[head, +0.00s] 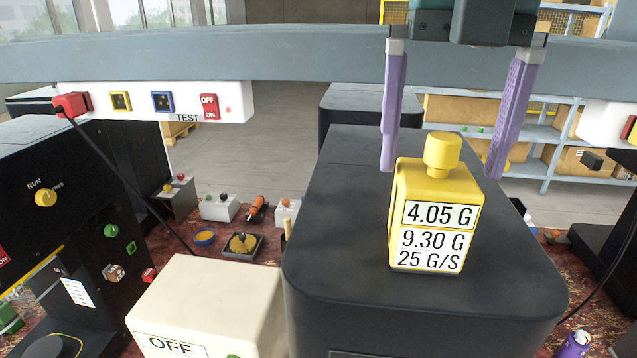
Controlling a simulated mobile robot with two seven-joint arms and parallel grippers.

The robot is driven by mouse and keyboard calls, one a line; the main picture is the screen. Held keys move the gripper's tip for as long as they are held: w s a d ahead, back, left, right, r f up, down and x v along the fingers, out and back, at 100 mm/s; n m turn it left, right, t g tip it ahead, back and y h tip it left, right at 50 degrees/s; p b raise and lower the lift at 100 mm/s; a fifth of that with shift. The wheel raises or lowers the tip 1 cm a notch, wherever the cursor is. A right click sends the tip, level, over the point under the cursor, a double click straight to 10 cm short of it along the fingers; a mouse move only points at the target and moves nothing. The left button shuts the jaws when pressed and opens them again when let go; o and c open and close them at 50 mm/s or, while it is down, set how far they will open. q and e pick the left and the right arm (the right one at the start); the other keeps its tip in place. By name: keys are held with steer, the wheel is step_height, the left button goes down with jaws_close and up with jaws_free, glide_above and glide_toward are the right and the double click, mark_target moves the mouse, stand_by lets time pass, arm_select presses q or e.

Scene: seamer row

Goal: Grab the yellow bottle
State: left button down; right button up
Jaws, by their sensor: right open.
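The yellow bottle (437,205) stands upright on top of a large black box (335,215), right of the middle in the head view. It has a yellow cap and a white label with black figures such as 4.05 G and 9.30 G. My right gripper (443,172) points down above and around the upper part of the bottle. Its two purple fingers are wide apart, one on each side of the cap, and nothing is held between them. Whether the fingers are level with the bottle in depth is hard to tell. My left gripper is not in view.
A grey beam (250,58) crosses behind the gripper. A cream box (215,295) marked OFF stands left of the black box. Black machines flank both sides. A purple item (574,345) lies low at right. The black top around the bottle is clear.

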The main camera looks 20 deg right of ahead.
mark_target(439, 173)
steer(key=shift+f, duration=0.25)
steer(key=f+p, duration=0.3)
steer(key=p, duration=0.1)
steer(key=shift+s+a, duration=0.3)
steer(key=shift+a, duration=0.05)
step_height(439, 173, down, 2)
steer(key=shift+f+p, duration=0.1)
steer(key=shift+p, duration=0.25)
steer(key=shift+w+f, duration=0.1)
steer(key=shift+f, duration=0.1)
steer(key=c, duration=1.4)
